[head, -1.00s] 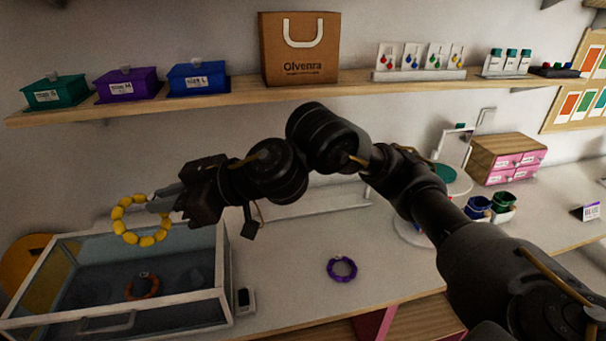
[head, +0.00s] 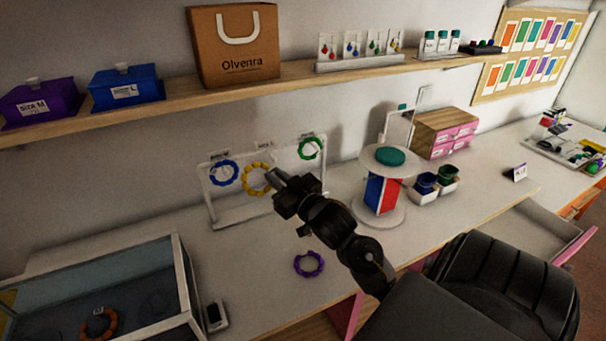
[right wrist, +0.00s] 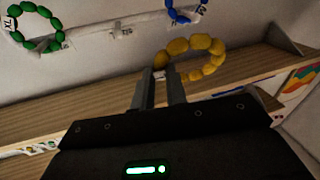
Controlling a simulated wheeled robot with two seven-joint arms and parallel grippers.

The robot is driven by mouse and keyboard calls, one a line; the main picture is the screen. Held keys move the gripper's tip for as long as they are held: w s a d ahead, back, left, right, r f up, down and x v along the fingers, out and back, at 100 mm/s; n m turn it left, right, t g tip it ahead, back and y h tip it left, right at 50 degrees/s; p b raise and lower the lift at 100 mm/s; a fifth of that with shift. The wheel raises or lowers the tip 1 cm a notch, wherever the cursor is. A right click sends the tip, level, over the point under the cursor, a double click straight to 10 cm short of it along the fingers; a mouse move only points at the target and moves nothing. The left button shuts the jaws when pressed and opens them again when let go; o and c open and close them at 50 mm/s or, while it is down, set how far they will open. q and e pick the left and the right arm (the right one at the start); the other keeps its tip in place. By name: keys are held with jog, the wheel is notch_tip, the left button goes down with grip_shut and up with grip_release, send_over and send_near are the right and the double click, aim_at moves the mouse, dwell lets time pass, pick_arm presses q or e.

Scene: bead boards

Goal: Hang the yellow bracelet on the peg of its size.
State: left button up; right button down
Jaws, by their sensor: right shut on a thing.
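My right gripper (head: 274,177) is shut on the yellow bracelet (head: 247,187), a ring of chunky beads, in front of a white peg rack (head: 208,205). In the right wrist view the yellow bracelet (right wrist: 190,46) hangs from the fingertips (right wrist: 160,76). A blue bracelet (head: 212,179) is on the rack's left peg and a green bracelet (head: 302,151) on its right peg. A small label (head: 264,145) marks the middle position, whose peg is hard to make out. I cannot tell whether the yellow bracelet is around that peg. My left gripper is not in view.
A purple bracelet (head: 309,275) lies on the table in front of the rack. A glass-topped case (head: 187,285) with an orange bracelet (head: 98,325) stands at the lower left. A round stand (head: 384,211) is right of the rack. A shelf (head: 150,116) runs above.

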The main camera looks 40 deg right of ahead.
jog(key=s+d+f+m+h, duration=0.2)
jog(key=d+f+h, duration=0.1)
jog(key=d, duration=0.3)
jog(key=w+d+f+b, duration=0.1)
jog(key=w+d+b, duration=0.3)
jog(key=w, duration=0.6)
jog(key=shift+w+d+f+h+b, duration=0.2)
jog(key=shift+d+h+b, duration=0.2)
jog(key=shift+b, duration=0.25)
jog(key=shift+f, duration=0.1)
dwell(0.4)
dwell(0.4)
jog(key=c, duration=1.3)
grip_release()
jog(key=shift+c, duration=0.2)
jog(key=b+v, duration=0.3)
jog(key=v, duration=0.8)
